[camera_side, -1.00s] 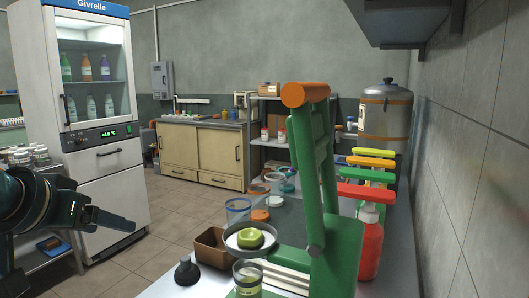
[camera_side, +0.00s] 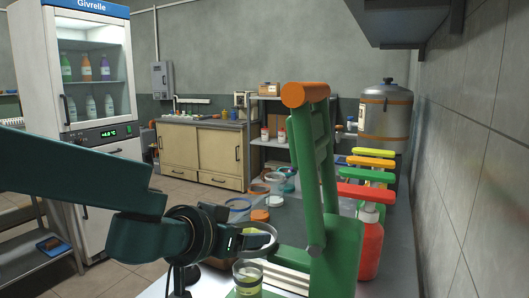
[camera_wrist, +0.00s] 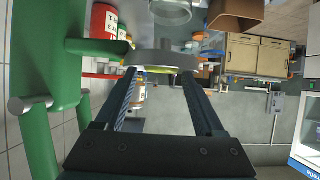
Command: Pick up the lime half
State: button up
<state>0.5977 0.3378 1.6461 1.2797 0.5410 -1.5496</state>
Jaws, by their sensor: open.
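The lime half (camera_side: 251,231) sits in the round metal dish (camera_side: 272,240) of the green press (camera_side: 335,245), mostly hidden behind my gripper in the side view. My gripper (camera_side: 246,240) is at the dish's left side, level with the lime half. In the wrist view, which is upside down, the lime half is a thin yellow-green sliver (camera_wrist: 158,71) against the dish (camera_wrist: 165,58). The open fingers of my gripper (camera_wrist: 158,75) point at it, one to either side. I cannot tell whether they touch it.
A glass (camera_side: 247,276) stands below the dish. The press's upright and orange-ended lever (camera_side: 305,94) rise just right of it. A red bottle (camera_side: 370,245) stands farther right. A brown box (camera_wrist: 237,14) shows in the wrist view. Several jars stand behind.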

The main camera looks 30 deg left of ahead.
jog(key=shift+w+f, duration=0.3)
jog(key=shift+w, duration=0.25)
jog(key=c, duration=1.1)
jog(key=shift+r, duration=0.1)
jog(key=shift+a+r, duration=0.1)
jog(key=shift+r, duration=0.65)
notch_tip(320, 180, up, 2)
jog(key=shift+r, duration=0.1)
jog(key=s+a+r, duration=0.2)
jog(key=a+r, duration=0.5)
jog(key=a, duration=0.4)
jog(key=shift+a, duration=0.2)
